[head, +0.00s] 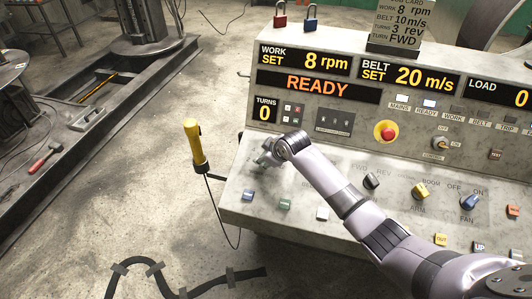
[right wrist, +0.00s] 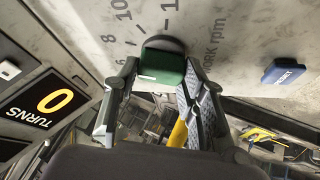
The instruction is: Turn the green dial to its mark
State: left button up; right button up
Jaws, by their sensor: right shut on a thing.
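The green dial (right wrist: 162,64) sits on the sloping console panel beside the words WORK rpm. In the right wrist view it lies between the two fingertips of my right gripper (right wrist: 160,80), which is shut on it. Printed scale figures, 8 and 10 among them, show beside the dial. Its pointer cannot be made out. In the head view my right gripper (head: 268,158) is at the panel's left end and mostly hides the dial. The WORK SET display (head: 305,60) reads 8 rpm. The left gripper is out of view.
A yellow handle (head: 195,147) stands in a holder off the console's left edge, its cable hanging down. A red emergency button (head: 386,131) and a black knob (head: 372,180) are to the right.

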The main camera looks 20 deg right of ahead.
dwell(0.5)
jog(key=o, duration=1.2)
jog(key=shift+c, duration=0.2)
jog(key=v, duration=1.2)
jog(key=shift+s, duration=0.1)
